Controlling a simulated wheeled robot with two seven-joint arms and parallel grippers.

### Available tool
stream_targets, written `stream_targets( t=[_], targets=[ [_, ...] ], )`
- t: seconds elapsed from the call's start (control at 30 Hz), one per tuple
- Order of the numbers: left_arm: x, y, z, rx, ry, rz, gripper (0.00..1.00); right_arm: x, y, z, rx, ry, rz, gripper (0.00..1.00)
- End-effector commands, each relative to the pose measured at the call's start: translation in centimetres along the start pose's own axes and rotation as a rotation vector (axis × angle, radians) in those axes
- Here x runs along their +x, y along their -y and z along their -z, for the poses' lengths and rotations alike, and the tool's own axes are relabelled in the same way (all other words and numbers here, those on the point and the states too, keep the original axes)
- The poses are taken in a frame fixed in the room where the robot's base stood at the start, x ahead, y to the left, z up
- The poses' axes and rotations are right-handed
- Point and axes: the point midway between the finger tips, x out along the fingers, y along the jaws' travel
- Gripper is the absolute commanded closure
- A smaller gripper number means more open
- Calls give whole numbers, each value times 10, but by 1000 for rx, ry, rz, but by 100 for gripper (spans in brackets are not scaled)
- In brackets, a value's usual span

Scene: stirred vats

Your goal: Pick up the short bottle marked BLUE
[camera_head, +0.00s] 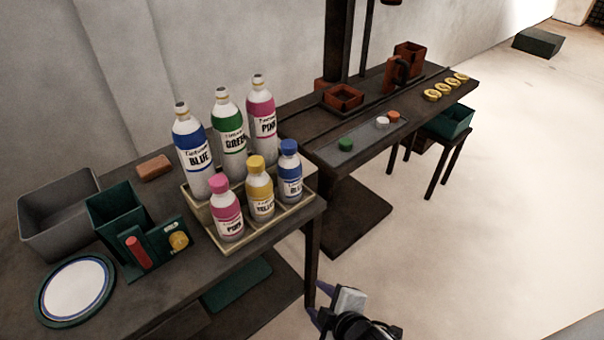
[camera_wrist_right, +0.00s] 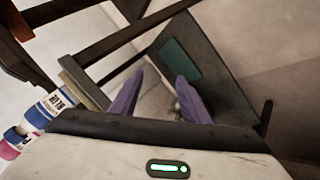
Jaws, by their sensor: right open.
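The short bottle marked BLUE (camera_head: 290,181) has a white body, a blue cap and a blue label. It stands upright at the right end of the front row in a cream tray (camera_head: 209,238). A tall BLUE bottle (camera_head: 193,143) stands in the back row. My right gripper (camera_head: 318,299) is in front of the table, low and right of the tray, apart from the bottle. In the right wrist view its purple fingers (camera_wrist_right: 160,78) are open and empty. A BLUE-labelled bottle (camera_wrist_right: 56,103) shows there at the left edge. My left gripper is out of view.
Short YELLOW (camera_head: 260,194) and PINK (camera_head: 227,212) bottles share the front row; tall GREEN (camera_head: 230,138) and PINK (camera_head: 262,122) bottles stand behind. A grey bin (camera_head: 62,215), green holder (camera_head: 115,217) and plate (camera_head: 75,289) are at left.

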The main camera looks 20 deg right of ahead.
Motion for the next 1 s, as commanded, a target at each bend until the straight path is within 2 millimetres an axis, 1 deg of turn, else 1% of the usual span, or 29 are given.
stream_targets(
  t=[0.03,0.07,0.1,0.17,0.2,0.27,0.3,0.4,0.5,0.6,0.67,0.77,0.9,1.0],
  targets=[
    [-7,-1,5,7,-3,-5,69,4,-37,23,-209,26,-55,58],
    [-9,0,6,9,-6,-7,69,6,-55,31,-339,53,-82,58],
    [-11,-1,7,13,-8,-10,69,8,-79,42,-509,98,-116,58],
    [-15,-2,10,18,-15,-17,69,7,-118,60,-756,178,-166,58],
    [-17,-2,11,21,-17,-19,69,4,-145,73,-913,240,-194,58],
    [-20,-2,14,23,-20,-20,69,-4,-179,93,-1127,335,-220,58],
    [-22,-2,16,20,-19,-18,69,-11,-198,107,-1252,396,-227,58],
    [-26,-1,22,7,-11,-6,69,-30,-230,140,-1505,521,-216,58],
    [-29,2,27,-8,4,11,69,-47,-246,165,-1676,605,-187,58],
    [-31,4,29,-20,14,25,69,-58,-253,179,-1780,654,-160,58],
    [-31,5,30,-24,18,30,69,-60,-256,184,-1813,670,-150,58],
    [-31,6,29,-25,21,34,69,-52,-263,183,-1838,684,-140,58],
    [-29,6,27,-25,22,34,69,-33,-274,178,-1840,683,-140,58],
    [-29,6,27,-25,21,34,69,-24,-279,176,-1838,681,-140,58]
  ],
)
